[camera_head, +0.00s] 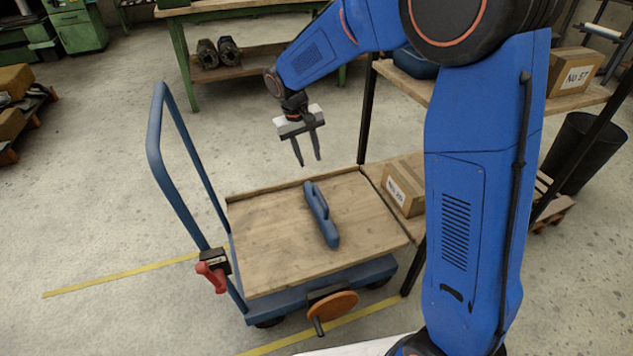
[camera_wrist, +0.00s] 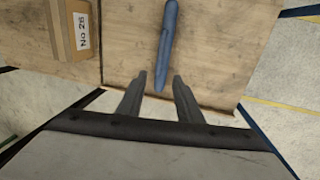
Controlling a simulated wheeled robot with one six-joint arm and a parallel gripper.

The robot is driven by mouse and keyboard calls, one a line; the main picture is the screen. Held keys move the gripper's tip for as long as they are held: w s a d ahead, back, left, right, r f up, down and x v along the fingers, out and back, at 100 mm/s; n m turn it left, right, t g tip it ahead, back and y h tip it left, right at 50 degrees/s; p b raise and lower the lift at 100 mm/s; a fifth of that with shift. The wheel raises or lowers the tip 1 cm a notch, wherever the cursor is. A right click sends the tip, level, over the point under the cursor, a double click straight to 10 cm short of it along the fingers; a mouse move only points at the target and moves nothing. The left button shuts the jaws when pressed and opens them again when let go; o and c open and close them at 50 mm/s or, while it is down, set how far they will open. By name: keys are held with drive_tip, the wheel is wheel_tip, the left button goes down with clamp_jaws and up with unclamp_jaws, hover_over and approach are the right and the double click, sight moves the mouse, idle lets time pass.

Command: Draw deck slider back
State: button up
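The deck slider appears to be the long blue piece with a raised handle (camera_head: 320,213) on the wooden deck (camera_head: 270,245) of a blue cart. It lies near the middle of the deck, its length running from back to front. It also shows in the wrist view (camera_wrist: 168,40), with its pointed end towards my gripper. My gripper (camera_head: 310,163) hangs above the far edge of the deck, apart from the slider. Its two fingers point down, open, with nothing between them.
A labelled cardboard box (camera_head: 404,187) stands on a shelf beside the deck's right side. The cart's blue push handle (camera_head: 160,150) rises at the left, with a red lever (camera_head: 213,276) below. An orange handwheel (camera_head: 333,305) is at the front. A workbench (camera_head: 240,55) stands behind.

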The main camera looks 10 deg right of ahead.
sight(319, 194)
drive_tip(key=d+f, duration=0.1)
drive_tip(key=f, duration=0.4)
drive_tip(key=d+f, duration=0.1)
drive_tip(key=f, duration=0.4)
drive_tip(key=d+f, duration=0.1)
drive_tip(key=f, duration=0.5)
drive_tip(key=shift+w, duration=0.3)
drive_tip(key=shift+c, duration=0.6)
drive_tip(key=shift+r, duration=0.1)
clamp_jaws()
